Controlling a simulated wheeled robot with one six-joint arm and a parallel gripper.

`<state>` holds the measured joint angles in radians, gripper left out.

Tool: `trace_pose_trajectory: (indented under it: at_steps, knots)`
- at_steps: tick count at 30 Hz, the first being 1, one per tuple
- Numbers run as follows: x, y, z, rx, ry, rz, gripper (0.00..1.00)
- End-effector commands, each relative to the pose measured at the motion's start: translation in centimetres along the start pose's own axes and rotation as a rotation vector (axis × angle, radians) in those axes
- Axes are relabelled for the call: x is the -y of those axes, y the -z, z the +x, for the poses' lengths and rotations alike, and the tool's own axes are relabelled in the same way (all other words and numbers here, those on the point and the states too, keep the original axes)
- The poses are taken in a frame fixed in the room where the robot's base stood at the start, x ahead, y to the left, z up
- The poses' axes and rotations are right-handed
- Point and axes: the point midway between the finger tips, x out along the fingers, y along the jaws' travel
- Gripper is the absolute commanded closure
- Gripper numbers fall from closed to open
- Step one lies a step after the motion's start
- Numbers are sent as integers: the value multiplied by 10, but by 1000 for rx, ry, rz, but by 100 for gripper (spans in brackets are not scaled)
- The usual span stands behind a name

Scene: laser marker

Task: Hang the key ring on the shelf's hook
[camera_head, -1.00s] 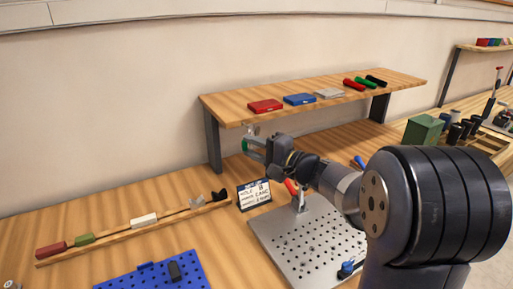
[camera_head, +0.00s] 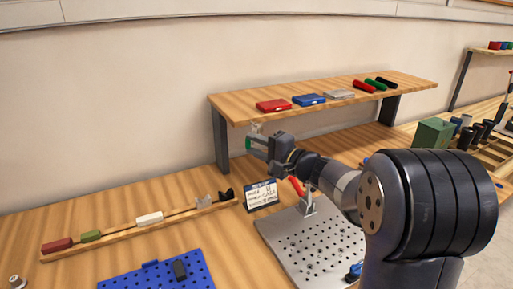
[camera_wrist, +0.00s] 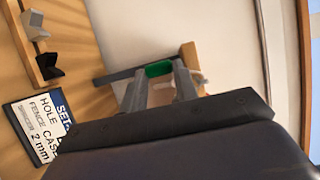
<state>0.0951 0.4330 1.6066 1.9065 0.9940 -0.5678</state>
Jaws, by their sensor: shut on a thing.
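My gripper (camera_head: 252,146) is under the left end of the wooden shelf, shut on a green part that I take to be the key ring's (camera_head: 248,143). In the wrist view, the green part (camera_wrist: 158,69) shows between the fingertips; the rest of the key ring is hard to make out. A small pale metal piece, probably the hook (camera_head: 256,128), hangs under the shelf (camera_head: 228,109) just above the gripper. In the wrist view it is a pale shape (camera_wrist: 199,79) beside the right finger. Whether ring and hook touch, I cannot tell.
The shelf's grey left leg (camera_head: 220,140) stands close left of the gripper. Red (camera_head: 273,106) and blue (camera_head: 309,99) boxes lie on the shelf. A sign (camera_head: 262,195), a perforated metal plate (camera_head: 312,235) and a rail with small blocks (camera_head: 120,232) are below on the bench.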

Motion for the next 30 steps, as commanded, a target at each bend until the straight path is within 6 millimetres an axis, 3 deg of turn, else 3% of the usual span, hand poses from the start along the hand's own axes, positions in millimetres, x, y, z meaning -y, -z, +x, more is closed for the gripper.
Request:
trace_pose_trajectory:
  at_steps: [14, 15, 24, 30]
  knots:
    - [0, 0, 0, 0, 0, 0, 96]
    - [0, 0, 0, 0, 0, 0, 70]
    - [0, 0, 0, 0, 0, 0, 46]
    - [0, 0, 0, 0, -1, 0, 46]
